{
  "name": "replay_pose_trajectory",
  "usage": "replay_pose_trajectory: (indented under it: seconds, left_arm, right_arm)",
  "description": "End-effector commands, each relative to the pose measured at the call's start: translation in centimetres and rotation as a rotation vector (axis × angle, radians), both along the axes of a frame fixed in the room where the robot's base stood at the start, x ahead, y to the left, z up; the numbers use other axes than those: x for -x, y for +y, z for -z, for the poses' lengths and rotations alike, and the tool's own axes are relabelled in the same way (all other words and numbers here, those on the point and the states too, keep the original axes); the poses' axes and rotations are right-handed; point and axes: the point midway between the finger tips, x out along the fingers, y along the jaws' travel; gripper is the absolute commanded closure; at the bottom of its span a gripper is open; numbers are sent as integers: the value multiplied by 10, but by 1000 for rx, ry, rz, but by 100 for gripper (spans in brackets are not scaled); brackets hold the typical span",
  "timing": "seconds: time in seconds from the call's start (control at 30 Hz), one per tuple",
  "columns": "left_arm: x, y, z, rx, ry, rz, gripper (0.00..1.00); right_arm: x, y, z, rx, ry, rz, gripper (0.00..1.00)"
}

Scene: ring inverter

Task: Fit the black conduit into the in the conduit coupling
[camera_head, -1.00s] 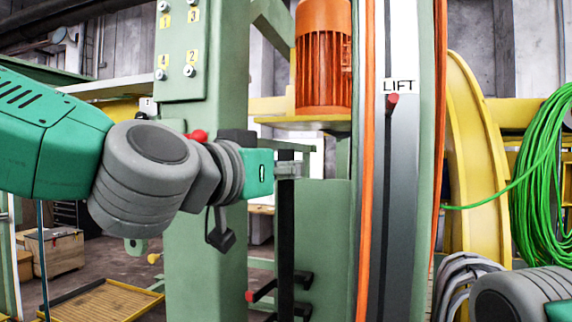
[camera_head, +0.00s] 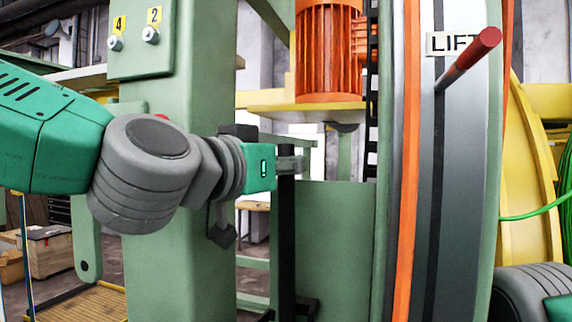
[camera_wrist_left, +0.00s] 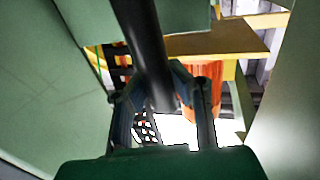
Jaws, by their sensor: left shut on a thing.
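My left gripper (camera_head: 289,163) reaches in from the left in the head view and is shut on the black conduit (camera_head: 287,230). The conduit is a dark, upright bar that hangs down from the fingers in front of the green frame. In the left wrist view the conduit (camera_wrist_left: 142,40) passes between the two fingers (camera_wrist_left: 160,95) and runs up out of the picture. Its lower end is hard to make out against dark parts. I cannot make out the conduit coupling for certain. Only a grey part of my right arm shows at the lower right; its gripper is out of view.
A green column (camera_head: 180,220) stands behind my left wrist. An orange motor (camera_head: 328,50) sits on a yellow shelf (camera_head: 270,105). A red-tipped lever (camera_head: 478,50) juts out by the LIFT label. Green cable (camera_head: 535,210) and a yellow wheel rim (camera_head: 530,200) are at right.

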Motion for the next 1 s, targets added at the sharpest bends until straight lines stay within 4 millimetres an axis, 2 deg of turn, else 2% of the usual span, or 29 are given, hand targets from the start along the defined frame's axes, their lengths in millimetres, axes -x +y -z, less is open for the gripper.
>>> replay_pose_trajectory:
  seconds: [0.13,0.27,0.57,1.0]
  left_arm:
    - [-1,-5,0,-5,-3,2,100]
    - [-3,-2,1,3,-6,29,100]
    - [-6,9,5,22,-43,216,100]
    - [-4,-5,47,7,-44,209,100]
  right_arm:
    - [0,0,0,1,0,1,60]
    - [0,-1,5,1,0,2,60]
    - [0,-1,34,1,0,1,60]
    - [0,-1,68,1,0,1,60]
